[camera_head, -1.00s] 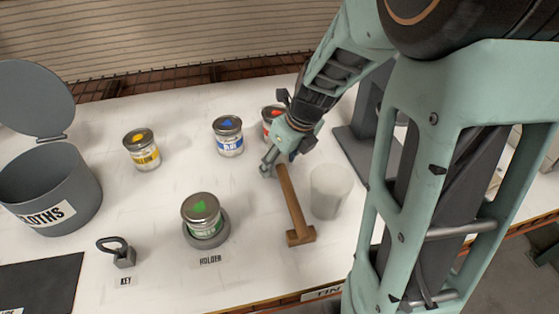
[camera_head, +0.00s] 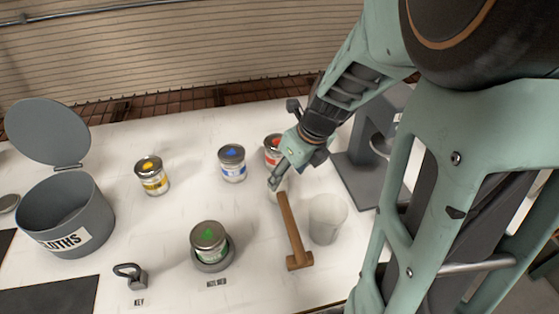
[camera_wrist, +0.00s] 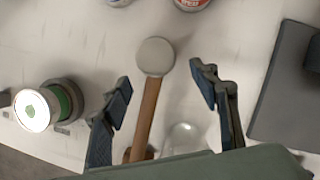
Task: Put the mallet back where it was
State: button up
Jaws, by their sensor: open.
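The mallet has a wooden handle (camera_head: 290,222) and a brown block head (camera_head: 300,261) at its near end, on the white table right of centre. In the wrist view, the handle (camera_wrist: 146,112) runs between my open fingers, and the block (camera_wrist: 142,154) is partly hidden at the bottom. A pale grey disc (camera_wrist: 155,57) shows at the handle's far end; I cannot tell whether it is part of the mallet. My gripper (camera_head: 276,184) is open and empty by that far end. In the wrist view my gripper's fingers (camera_wrist: 160,76) stand apart from the handle on both sides.
A translucent cup (camera_head: 327,219) stands close right of the mallet. A green-marked can (camera_head: 209,240) sits in the holder. Blue (camera_head: 232,163), red (camera_head: 272,151) and yellow (camera_head: 152,176) cans stand behind. A key weight (camera_head: 132,277) and cloths bin (camera_head: 66,215) are left; a grey stand (camera_head: 370,180) is right.

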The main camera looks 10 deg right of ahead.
jog(key=shift+p+v, duration=1.25)
jog(key=shift+v, duration=0.65)
jog(key=shift+a, duration=0.1)
